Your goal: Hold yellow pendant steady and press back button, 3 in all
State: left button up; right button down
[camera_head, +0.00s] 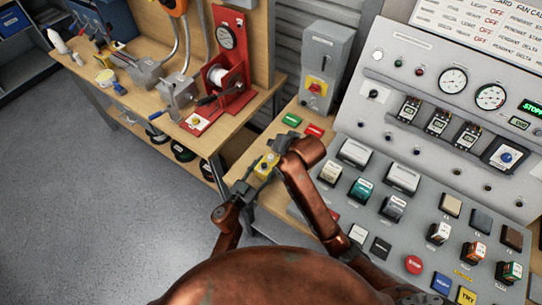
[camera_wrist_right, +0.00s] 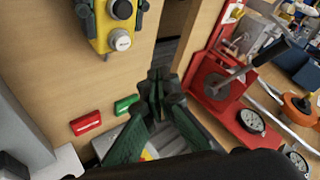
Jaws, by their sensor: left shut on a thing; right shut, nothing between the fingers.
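The yellow pendant (camera_head: 266,165) is held above the wooden bench edge, between my two arms in the head view. My left gripper (camera_head: 252,185) is shut on it from below. In the right wrist view the pendant (camera_wrist_right: 101,40) is at the upper left, with a dark round control (camera_wrist_right: 122,9) and a pale grey round button (camera_wrist_right: 120,39) on its face. Dark green fingers grip its sides there. My right gripper (camera_wrist_right: 160,84) is shut and empty, apart from the pendant in that view. In the head view my right gripper (camera_head: 284,144) is close beside the pendant, its fingertips partly hidden.
A grey control panel (camera_head: 440,120) with gauges and switches fills the right. Green (camera_head: 291,120) and red (camera_head: 314,130) plates lie on the bench below a grey switch box (camera_head: 325,65). A red lever press (camera_head: 228,75) stands on the left bench. Grey floor is clear at lower left.

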aim_at(272, 157)
dwell(0.5)
notch_tip(272, 157, up, 4)
jog(key=shift+f, duration=0.1)
jog(key=shift+f, duration=0.1)
jog(key=shift+f, duration=4.3)
jog(key=shift+f, duration=0.45)
